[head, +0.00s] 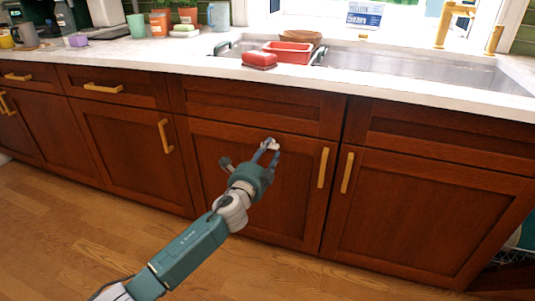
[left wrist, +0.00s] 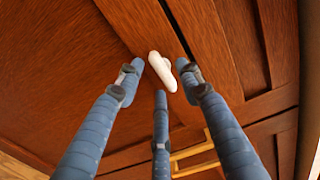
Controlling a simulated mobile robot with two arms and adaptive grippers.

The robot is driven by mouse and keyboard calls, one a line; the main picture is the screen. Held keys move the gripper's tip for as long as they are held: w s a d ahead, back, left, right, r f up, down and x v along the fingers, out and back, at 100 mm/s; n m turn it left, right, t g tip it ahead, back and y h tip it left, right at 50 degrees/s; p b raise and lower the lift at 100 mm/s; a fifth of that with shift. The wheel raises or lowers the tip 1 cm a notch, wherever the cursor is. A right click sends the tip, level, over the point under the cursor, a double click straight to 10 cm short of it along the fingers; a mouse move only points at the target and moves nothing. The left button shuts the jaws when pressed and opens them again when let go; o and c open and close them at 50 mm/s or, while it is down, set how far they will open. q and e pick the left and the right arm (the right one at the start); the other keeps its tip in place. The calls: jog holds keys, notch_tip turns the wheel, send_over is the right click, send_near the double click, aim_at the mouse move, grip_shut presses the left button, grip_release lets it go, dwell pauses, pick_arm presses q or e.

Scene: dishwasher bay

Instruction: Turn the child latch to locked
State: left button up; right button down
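The child latch (left wrist: 162,71) is a small white elongated piece on the brown wooden cabinet front under the sink. It also shows in the head view as a small white bit (head: 273,144) near the top of a door, partly hidden by my fingers. My left gripper (head: 268,152) reaches it from the lower left. In the left wrist view, the blue fingers (left wrist: 159,75) are spread around the latch, with gaps visible on both sides. I cannot tell whether any fingertip touches it. My right gripper is not in view.
Gold bar handles stand right of the latch, on its door (head: 323,167) and the neighbouring door (head: 347,173). The white countertop edge (head: 215,72) runs above, with a red sponge-like block (head: 260,60) and a red tub (head: 288,52) by the sink. The wooden floor (head: 60,230) is clear.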

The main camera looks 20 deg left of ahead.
pick_arm(q)
jog(key=shift+w, duration=0.25)
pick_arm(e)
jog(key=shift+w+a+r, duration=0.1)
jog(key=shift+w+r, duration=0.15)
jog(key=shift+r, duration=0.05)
pick_arm(q)
grip_shut()
